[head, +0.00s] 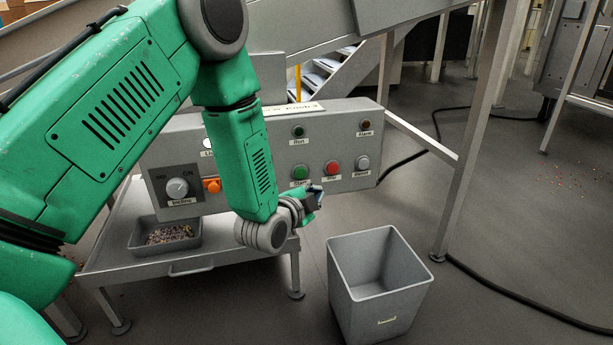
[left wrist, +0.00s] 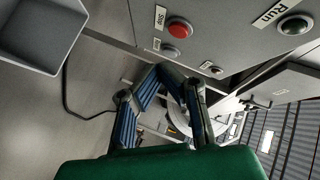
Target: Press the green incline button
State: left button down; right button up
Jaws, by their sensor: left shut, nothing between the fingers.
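The grey control panel (head: 235,150) stands on a table. A green button (head: 300,172) sits in its lower row, left of a red button (head: 333,167) and a grey one (head: 362,162). A smaller green light (head: 299,131), labelled "Run", is above. My left gripper (head: 314,194) is shut and empty, just below the green and red buttons in the picture; contact with the panel cannot be told. In the left wrist view my fingers (left wrist: 176,80) are in the middle. A red button (left wrist: 180,30) and a green round fitting labelled "Run" (left wrist: 294,24) appear above them. My right gripper is not in view.
A grey bin (head: 380,236) stands on the floor, right of the table (head: 178,265). A tray (head: 138,242) with small candies is on the table. A dial and an orange button (head: 211,185) are at the panel's left. Metal frame legs (head: 478,130) stand at right.

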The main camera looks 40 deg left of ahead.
aim_at(300, 173)
pick_arm(q)
jog(key=w+a, duration=0.1)
jog(key=a, duration=0.1)
jog(key=w+a, duration=0.1)
jog(key=a, duration=0.1)
jog(key=w+a+f, duration=0.1)
jog(key=a, duration=0.1)
jog(key=shift+a, duration=0.2)
jog(key=shift+w+a, duration=0.2)
jog(key=shift+w+d+r, duration=0.1)
jog(key=shift+d, duration=0.05)
jog(key=shift+a, duration=0.25)
jog(key=shift+w+d, duration=0.1)
jog(key=shift+d, duration=0.05)
jog(key=shift+w+d+r, duration=0.2)
jog(key=shift+d+r, duration=0.2)
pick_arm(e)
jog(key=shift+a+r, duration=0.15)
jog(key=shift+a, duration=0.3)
